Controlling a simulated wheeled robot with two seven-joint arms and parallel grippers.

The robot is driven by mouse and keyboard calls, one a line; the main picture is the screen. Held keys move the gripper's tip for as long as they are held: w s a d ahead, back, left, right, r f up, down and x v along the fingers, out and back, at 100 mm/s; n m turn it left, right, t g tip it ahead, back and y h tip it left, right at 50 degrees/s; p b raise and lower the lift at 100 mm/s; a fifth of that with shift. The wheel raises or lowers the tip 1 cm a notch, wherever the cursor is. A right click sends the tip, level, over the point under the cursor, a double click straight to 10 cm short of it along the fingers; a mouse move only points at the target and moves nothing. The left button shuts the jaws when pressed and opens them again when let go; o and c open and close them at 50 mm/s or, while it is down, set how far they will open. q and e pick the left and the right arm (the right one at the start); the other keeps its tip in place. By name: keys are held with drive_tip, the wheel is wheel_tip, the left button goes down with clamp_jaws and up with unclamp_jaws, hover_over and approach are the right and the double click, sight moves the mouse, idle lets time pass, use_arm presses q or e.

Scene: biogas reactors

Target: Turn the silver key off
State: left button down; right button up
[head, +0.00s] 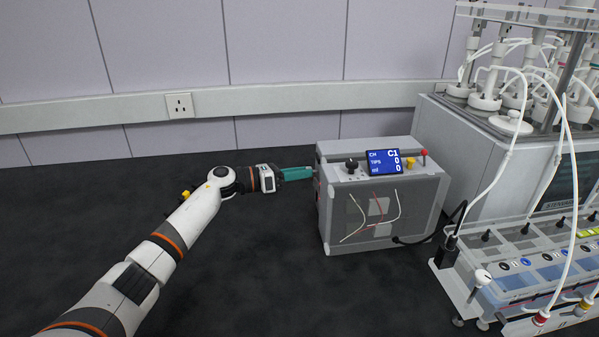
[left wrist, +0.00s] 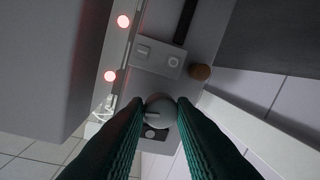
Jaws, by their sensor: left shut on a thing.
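The grey control box (head: 375,195) stands on the dark bench with a lit blue display on top. My left arm reaches in from the left, and its green-fingered gripper (head: 310,174) touches the box's left side. In the left wrist view the two green fingers (left wrist: 160,110) are closed on the silver key (left wrist: 160,106), a round silvery piece on the side panel (left wrist: 140,70). The fingers hide its edges, and I cannot tell its on or off position. In the head view the key is hidden by the gripper and the box's side. My right gripper is not in view.
The box top carries a black knob (head: 351,165), a yellow button (head: 410,163) and a red-tipped piece (head: 424,155). Reactors with white tubes (head: 487,90) stand to the right. The bench (head: 100,215) is clear around my left arm.

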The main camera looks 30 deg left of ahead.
use_arm(q)
drive_tip(key=shift+w+a+r+n+g+p, duration=0.1)
drive_tip(key=shift+n+g+p, duration=0.6)
drive_tip(key=shift+n, duration=1.75)
drive_tip(key=shift+r+n+g+p, duration=0.15)
drive_tip(key=shift+n+p, duration=0.9)
drive_tip(key=shift+n, duration=1.35)
drive_tip(key=shift+w+a+f+n+g+p, duration=0.1)
drive_tip(key=shift+n+g+p, duration=0.6)
drive_tip(key=shift+n, duration=1.75)
drive_tip(key=shift+s+t, duration=0.1)
drive_tip(key=shift+t, duration=0.15)
drive_tip(key=c, duration=1.2)
unclamp_jaws()
drive_tip(key=shift+c, duration=0.2)
